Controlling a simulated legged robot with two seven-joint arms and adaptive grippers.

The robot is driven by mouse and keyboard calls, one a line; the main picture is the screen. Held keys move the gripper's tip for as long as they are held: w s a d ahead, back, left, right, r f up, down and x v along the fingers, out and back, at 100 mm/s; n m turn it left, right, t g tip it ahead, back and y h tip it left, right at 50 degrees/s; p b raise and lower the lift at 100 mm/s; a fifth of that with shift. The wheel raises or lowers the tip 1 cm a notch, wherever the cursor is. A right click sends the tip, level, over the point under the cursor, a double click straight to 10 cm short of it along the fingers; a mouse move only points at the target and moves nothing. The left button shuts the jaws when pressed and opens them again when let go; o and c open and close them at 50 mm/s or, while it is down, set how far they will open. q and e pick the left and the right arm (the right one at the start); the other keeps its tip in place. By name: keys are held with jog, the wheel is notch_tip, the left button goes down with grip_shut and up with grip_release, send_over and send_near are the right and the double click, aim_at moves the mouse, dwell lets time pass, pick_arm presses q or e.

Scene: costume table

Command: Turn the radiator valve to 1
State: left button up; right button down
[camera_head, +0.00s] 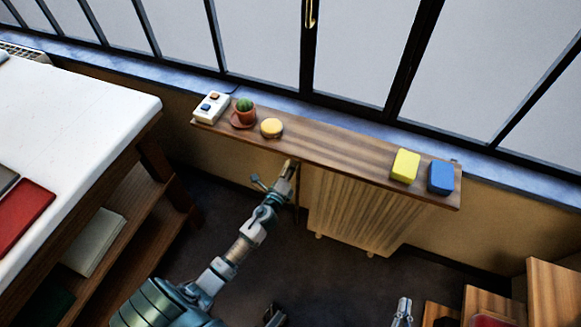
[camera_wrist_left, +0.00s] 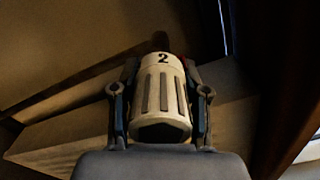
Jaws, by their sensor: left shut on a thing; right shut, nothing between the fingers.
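The radiator valve (camera_wrist_left: 160,95) is a white ribbed knob with grey grooves. A black number 2 faces the camera near its far end in the left wrist view. My left gripper (camera_wrist_left: 160,108) is shut on the valve, one finger on each side of it. In the head view my left gripper (camera_head: 283,178) reaches to the left end of the radiator (camera_head: 358,212), under the wooden shelf; little of the valve can be made out there. My right gripper (camera_head: 403,308) is shut and empty at the bottom edge, well below the radiator.
The shelf (camera_head: 335,152) overhangs the radiator and carries a white switch box (camera_head: 211,107), a potted cactus (camera_head: 244,112), a round yellow thing (camera_head: 271,127), a yellow block (camera_head: 405,165) and a blue block (camera_head: 441,177). A white-topped table (camera_head: 90,105) stands left; wooden boxes (camera_head: 553,292) stand lower right.

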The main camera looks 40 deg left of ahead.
pick_arm(q)
jog(key=shift+f, duration=0.25)
jog(key=o, duration=1.1)
jog(key=shift+o, duration=0.2)
jog(key=shift+a, duration=0.1)
jog(key=shift+s, duration=0.1)
jog(key=v, duration=1.2)
